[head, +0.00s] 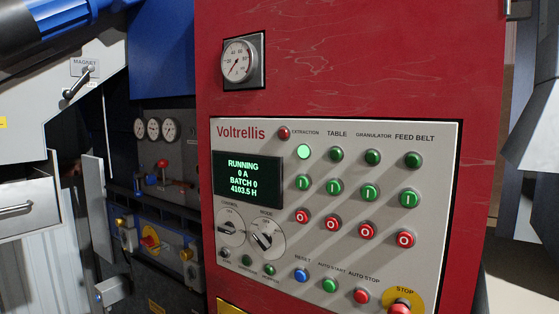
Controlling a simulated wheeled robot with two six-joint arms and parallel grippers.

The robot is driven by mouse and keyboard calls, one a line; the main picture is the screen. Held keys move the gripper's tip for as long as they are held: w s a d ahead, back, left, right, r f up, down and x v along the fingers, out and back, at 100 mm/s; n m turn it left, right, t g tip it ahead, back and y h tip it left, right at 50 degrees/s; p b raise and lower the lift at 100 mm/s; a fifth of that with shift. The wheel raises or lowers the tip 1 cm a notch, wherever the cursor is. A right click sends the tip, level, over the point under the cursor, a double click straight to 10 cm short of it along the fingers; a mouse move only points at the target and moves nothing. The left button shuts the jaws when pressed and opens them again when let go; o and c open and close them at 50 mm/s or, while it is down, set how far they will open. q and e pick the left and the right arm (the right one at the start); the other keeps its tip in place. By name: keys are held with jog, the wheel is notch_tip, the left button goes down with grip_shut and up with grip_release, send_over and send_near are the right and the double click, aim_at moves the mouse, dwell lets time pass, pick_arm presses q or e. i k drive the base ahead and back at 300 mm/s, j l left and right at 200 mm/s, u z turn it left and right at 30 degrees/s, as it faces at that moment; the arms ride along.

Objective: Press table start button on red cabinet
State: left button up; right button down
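The red cabinet (350,60) fills the middle and right of the head view, with a grey control panel (440,140) set in its front. Under the TABLE label, the round green table start button (335,186) is marked I. Above it the table lamp (336,154) is dark green and unlit. Below it is the red table stop button (334,223), marked O. The extraction lamp (304,152) to the left glows bright green. The display (247,179) reads RUNNING, 0 A, BATCH 0, 4103.5 H. Neither gripper is in view.
Granulator start (370,192) and feed belt start (408,198) buttons lie to the right, extraction start (303,183) to the left. A red stop knob on a yellow disc (414,295) is at the lower right. A drawer handle (14,209) sticks out at the left. Nothing blocks the panel's front.

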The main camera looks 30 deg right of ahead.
aim_at(333, 187)
jog(key=z, duration=0.4)
jog(key=l+z, duration=0.15)
jog(key=z, duration=0.7)
jog(key=i, duration=0.05)
